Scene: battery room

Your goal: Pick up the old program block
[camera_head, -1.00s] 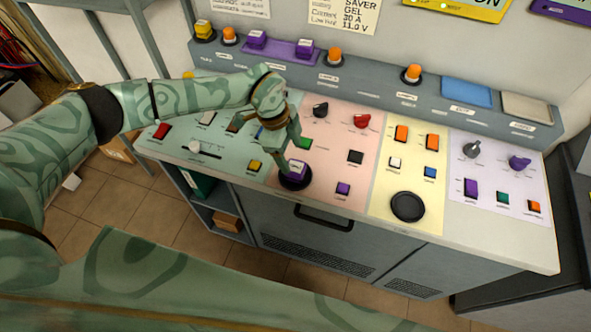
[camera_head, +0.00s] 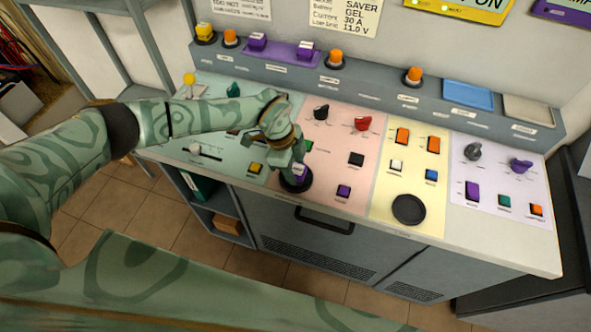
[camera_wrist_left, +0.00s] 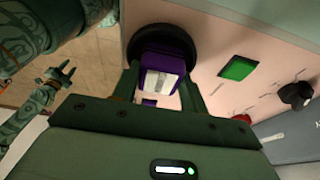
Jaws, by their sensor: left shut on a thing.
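The old program block is a purple block with a pale label (camera_head: 301,171). It stands in the round black socket (camera_head: 283,186) at the front of the panel, on the edge between the green and pink areas. My left gripper (camera_head: 296,168) reaches down over it and is shut on it. In the left wrist view the purple block (camera_wrist_left: 165,75) sits between the two fingers, against the black ring (camera_wrist_left: 150,35). My right gripper (camera_wrist_left: 62,73) shows small at the left of the wrist view, with its fingers apart and away from the panel.
An empty black round socket (camera_head: 408,209) lies on the yellow area. The back ledge holds a purple tray (camera_head: 280,49) with two purple blocks, a blue pad (camera_head: 467,94) and a grey pad (camera_head: 527,108). Buttons and knobs stand around, including a green button (camera_wrist_left: 238,68) close by.

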